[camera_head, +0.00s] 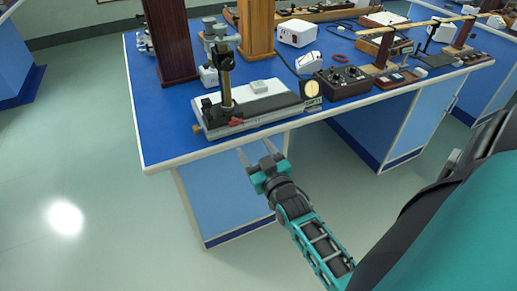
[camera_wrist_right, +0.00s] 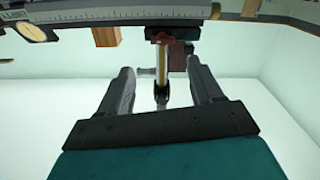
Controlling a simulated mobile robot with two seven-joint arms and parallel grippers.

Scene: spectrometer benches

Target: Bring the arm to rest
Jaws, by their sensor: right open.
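My right gripper (camera_head: 256,155) is open and empty, just in front of the bench's front edge. Its arm comes in from the lower right in the head view. In the right wrist view the two fingers of the right gripper (camera_wrist_right: 160,90) stand apart with nothing held between them. A brass post instrument (camera_wrist_right: 162,62) shows beyond and between the fingers, apart from them. My left gripper is in neither view.
The blue bench (camera_head: 160,135) has a white front edge close to my right gripper. An instrument base with a dial (camera_head: 262,112) stands near that edge. A dark control box (camera_head: 342,82) and wooden columns (camera_head: 170,40) stand behind. Open floor (camera_head: 80,180) lies left.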

